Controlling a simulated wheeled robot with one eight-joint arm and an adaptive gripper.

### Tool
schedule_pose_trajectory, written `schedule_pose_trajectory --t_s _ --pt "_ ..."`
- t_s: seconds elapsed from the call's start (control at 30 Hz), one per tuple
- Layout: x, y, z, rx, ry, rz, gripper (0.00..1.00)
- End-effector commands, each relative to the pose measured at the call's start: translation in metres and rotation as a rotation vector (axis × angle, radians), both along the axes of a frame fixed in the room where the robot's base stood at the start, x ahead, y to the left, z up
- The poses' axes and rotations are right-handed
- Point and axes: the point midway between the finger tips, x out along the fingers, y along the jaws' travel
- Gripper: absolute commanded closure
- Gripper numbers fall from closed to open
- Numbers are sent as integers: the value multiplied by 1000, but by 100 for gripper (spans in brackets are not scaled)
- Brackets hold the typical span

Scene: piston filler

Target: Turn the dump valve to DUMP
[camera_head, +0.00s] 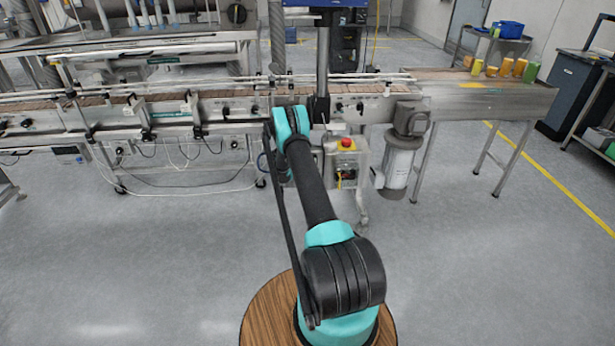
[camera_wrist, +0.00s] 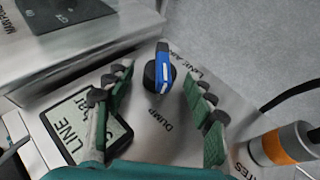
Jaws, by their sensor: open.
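The dump valve (camera_wrist: 164,72) is a blue lever on a dark round hub, mounted on a metal plate in the wrist view. The lever stands nearly upright in the picture. The printed word DUMP lies below it, and a LINE AIR label lies at its upper right. My gripper (camera_wrist: 158,76) is open, with one green finger on each side of the lever. A gap shows on both sides, and I see no contact. In the head view my arm reaches to the conveyor front, and the valve cannot be made out there.
An orange-banded cylinder (camera_wrist: 285,147) is close at the lower right. A red button (camera_head: 347,143) tops a control box beside my arm.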

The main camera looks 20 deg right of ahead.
Motion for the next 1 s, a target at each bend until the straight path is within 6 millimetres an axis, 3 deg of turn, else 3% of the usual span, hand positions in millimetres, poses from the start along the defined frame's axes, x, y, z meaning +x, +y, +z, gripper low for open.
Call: schedule_pose_trajectory --t_s 0.27,0.7,1.0 --pt "-2 8 8 1 0 2 45" --pt "-19 63 67 0 0 3 45" --pt "-25 79 86 0 0 0 45"
